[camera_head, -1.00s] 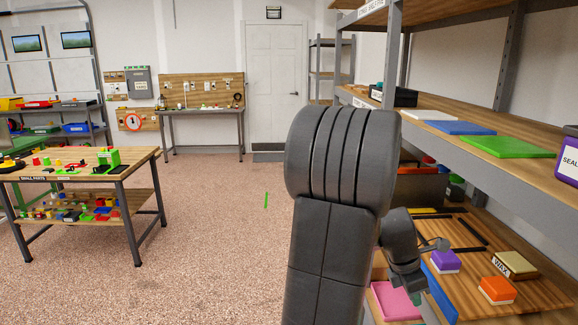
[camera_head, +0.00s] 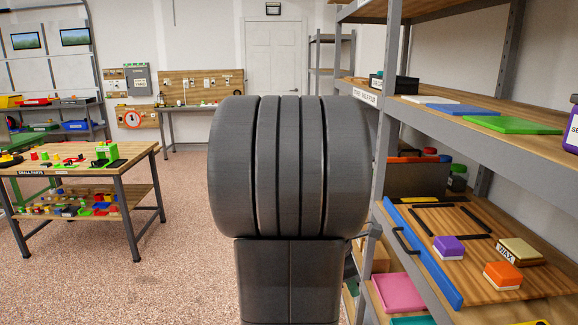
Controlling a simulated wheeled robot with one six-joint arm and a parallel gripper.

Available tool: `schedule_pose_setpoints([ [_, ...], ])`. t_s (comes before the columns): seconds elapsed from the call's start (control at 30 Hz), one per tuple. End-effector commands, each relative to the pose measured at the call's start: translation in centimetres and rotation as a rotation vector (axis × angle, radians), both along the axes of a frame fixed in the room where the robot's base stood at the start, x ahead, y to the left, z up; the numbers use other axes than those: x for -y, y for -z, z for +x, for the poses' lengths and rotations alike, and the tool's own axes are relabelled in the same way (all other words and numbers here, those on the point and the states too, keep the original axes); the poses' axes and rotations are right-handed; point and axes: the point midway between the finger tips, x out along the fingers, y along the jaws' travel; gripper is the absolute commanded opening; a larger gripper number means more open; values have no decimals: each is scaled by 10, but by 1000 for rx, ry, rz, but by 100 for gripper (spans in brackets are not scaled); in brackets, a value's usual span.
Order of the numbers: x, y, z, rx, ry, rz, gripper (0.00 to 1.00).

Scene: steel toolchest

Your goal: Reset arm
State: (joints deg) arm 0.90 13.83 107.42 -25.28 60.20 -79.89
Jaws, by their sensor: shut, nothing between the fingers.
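My arm (camera_head: 290,190) stands in the middle of the head view, its thick dark grey ribbed joint nearest the camera. The lower link runs down out of the bottom edge. My gripper is not in view; the arm's own bulk hides what is behind it. The arm is apart from the items on the right-hand shelves as far as can be seen.
Right of the arm is a steel shelf unit (camera_head: 391,90). Its lower wooden board (camera_head: 440,280) has a blue front edge, and bears a purple block (camera_head: 448,247), an orange block (camera_head: 503,275) and a WAX box (camera_head: 520,252). Open floor (camera_head: 190,250) lies left.

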Motion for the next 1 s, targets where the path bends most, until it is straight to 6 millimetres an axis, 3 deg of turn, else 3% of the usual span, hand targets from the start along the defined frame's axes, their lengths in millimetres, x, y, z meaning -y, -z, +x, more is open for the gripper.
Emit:
schedule_pose_setpoints([
  [0.17, -26, 0, 0, 0, -4, 0, 0],
  [0.5, -53, -61, 0, 5, -2, 0, 0],
  [0.7, -60, -80, -1, 2, 0, 0, 0],
  [1.0, -62, -85, -1, 1, 1, 0, 0],
])
